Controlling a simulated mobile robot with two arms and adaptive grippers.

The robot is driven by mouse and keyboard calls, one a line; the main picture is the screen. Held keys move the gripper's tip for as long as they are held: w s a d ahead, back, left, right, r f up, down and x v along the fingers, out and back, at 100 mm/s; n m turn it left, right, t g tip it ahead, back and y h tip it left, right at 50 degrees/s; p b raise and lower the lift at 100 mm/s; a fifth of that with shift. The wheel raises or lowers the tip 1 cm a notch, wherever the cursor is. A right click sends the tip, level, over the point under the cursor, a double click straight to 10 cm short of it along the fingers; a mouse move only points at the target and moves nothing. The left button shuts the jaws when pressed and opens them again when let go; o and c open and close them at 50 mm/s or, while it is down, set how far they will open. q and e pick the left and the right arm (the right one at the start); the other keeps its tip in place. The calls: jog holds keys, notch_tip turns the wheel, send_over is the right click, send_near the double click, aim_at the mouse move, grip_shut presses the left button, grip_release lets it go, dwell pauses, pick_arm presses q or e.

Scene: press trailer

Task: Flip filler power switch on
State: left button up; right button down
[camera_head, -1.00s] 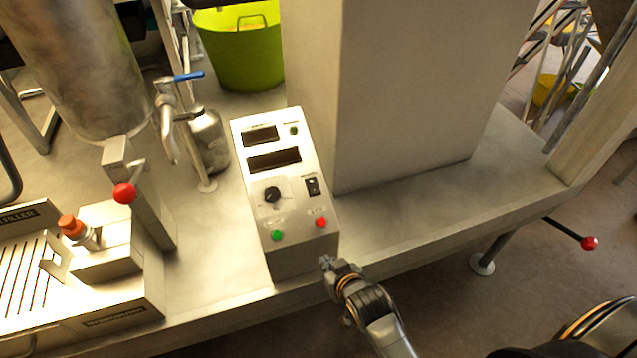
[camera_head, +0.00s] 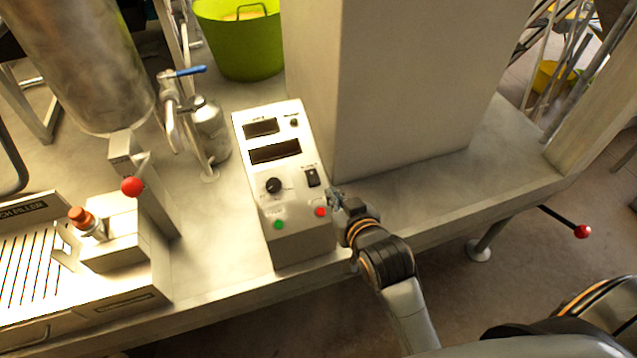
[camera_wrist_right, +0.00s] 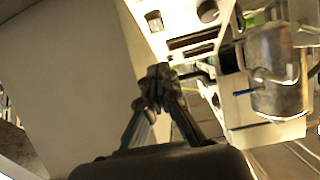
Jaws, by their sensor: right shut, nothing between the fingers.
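The filler's control box (camera_head: 290,235) stands on the metal bench, with two dark displays, a black knob (camera_head: 273,186), a green button (camera_head: 278,224) and a red button (camera_head: 320,211). The black power switch (camera_head: 312,178) is on the right of its sloping panel, above the red button. My right gripper (camera_head: 333,193) is shut and empty, at the panel's right edge, just below and right of the switch. In the right wrist view its closed fingertips (camera_wrist_right: 157,78) show in front of the panel. I cannot tell whether they touch the box. My left gripper is not in view.
A tall pale column (camera_head: 400,80) rises close behind and right of the box. A blue-handled valve (camera_head: 183,73) and a metal bottle (camera_head: 211,135) stand to its left. A red-knobbed lever (camera_head: 132,187) is further left. The bench right of my gripper is clear.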

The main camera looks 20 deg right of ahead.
jog(key=p, duration=0.2)
send_over(316, 184)
jog(key=s, duration=0.4)
notch_tip(316, 184, down, 3)
jog(key=shift+f, duration=0.2)
jog(key=f, duration=0.1)
jog(key=w+f, duration=0.1)
jog(key=f, duration=0.1)
jog(key=shift+w, duration=0.2)
jog(key=shift+w+f+p, duration=0.25)
jog(key=shift+f+p, duration=0.05)
jog(key=shift+f, duration=0.3)
jog(key=f+b, duration=0.1)
jog(key=b, duration=0.1)
jog(key=shift+f+t+b, duration=0.4)
jog(key=shift+r+p, duration=0.5)
jog(key=shift+r, duration=0.1)
